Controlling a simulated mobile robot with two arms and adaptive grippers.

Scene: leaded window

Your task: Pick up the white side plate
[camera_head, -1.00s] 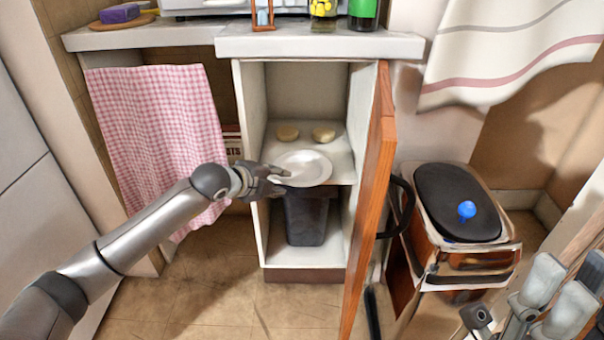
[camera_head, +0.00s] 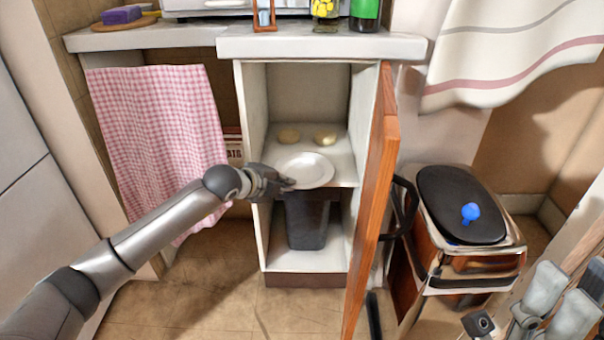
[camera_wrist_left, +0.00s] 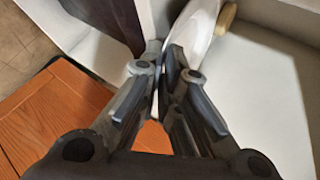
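The white side plate (camera_head: 308,169) is a round, shallow plate at the front of the cupboard's upper shelf, inside the open cupboard. My left gripper (camera_head: 284,184) is at the plate's left front rim. In the left wrist view the fingers are close together, with the rim of the plate (camera_wrist_left: 196,32) between their tips. I cannot tell whether the plate is clear of the shelf (camera_head: 342,164). My right gripper (camera_head: 545,310) shows only partly at the bottom right, away from the plate, and its opening is unclear.
Two round tan things (camera_head: 326,138) sit behind the plate. An open wooden door (camera_head: 378,190) bounds the cupboard on the right. A dark bin (camera_head: 307,222) stands below the shelf. A checked cloth (camera_head: 155,140) hangs left; a black-lidded bin (camera_head: 460,205) stands right.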

